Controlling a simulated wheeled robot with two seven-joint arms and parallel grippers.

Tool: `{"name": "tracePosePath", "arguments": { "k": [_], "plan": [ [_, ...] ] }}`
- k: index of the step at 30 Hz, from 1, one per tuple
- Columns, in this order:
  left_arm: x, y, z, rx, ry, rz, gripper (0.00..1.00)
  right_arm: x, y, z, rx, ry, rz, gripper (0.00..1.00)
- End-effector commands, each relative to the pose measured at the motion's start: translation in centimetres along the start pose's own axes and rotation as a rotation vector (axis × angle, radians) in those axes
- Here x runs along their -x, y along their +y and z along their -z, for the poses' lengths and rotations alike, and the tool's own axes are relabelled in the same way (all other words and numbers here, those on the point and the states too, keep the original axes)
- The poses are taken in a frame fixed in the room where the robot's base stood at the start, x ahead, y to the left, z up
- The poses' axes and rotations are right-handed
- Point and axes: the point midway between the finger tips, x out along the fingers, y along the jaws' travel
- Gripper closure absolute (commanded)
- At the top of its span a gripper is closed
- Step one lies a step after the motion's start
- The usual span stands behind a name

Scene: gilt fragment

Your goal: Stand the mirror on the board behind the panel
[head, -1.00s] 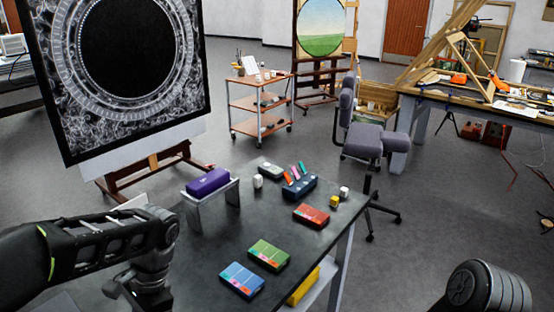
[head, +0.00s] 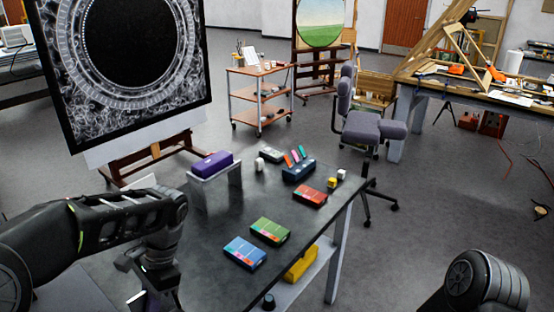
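A large black panel (head: 62,90) with a silver ornate ring around a black disc stands on a wooden easel at the left. A white board-like strip (head: 140,138) shows along its lower edge; what lies behind the panel is hidden. I cannot pick out the mirror for sure. My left arm reaches in from the left over the table's near left corner. Its gripper (head: 168,298) points down at the bottom edge, partly cut off, and its fingers are not clear. My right arm shows only a rounded link at the bottom right; its gripper is out of view.
The dark table (head: 200,225) bears a purple box (head: 212,164) on a metal stand, a green box (head: 270,231), a blue box (head: 244,253), a red box (head: 309,197) and small items. A yellow thing (head: 301,263) lies on the shelf below.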

Motion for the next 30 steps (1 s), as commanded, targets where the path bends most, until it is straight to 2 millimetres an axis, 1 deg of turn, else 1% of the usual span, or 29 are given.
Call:
{"name": "tracePosePath", "arguments": {
  "k": [4, 8, 9, 12, 15, 18, 20, 30],
  "plan": [
    [-0.1, -0.8, 3.2, -0.044, -0.001, 0.016, 1.0, -0.2, 0.1, 0.1, 0.001, 0.001, 0.001, 0.64],
    [-0.2, -0.9, 6.4, -0.093, -0.003, 0.037, 1.0, -0.4, 0.1, 0.1, 0.001, 0.002, 0.002, 0.64],
    [-0.3, -0.8, 7.6, -0.111, -0.003, 0.045, 1.0, -0.5, 0.1, 0.1, 0.001, 0.002, 0.002, 0.64],
    [-0.7, -0.4, 10.2, -0.153, -0.003, 0.063, 1.0, -0.6, 0.2, 0.1, 0.002, 0.002, 0.002, 0.64],
    [-1.4, 0.6, 12.3, -0.192, -0.002, 0.079, 1.0, -0.8, 0.2, 0.1, 0.001, 0.003, 0.003, 0.64],
    [-1.8, 1.6, 13.1, -0.221, 0.0, 0.091, 1.0, -0.8, 0.2, 0.2, 0.001, 0.003, 0.003, 0.64],
    [-1.8, 1.8, 13.3, -0.228, 0.0, 0.094, 1.0, -0.8, 0.2, 0.2, 0.001, 0.003, 0.003, 0.64],
    [-1.6, 1.9, 13.3, -0.23, 0.001, 0.094, 1.0, -0.8, 0.2, 0.2, 0.001, 0.003, 0.003, 0.64]
  ]
}}
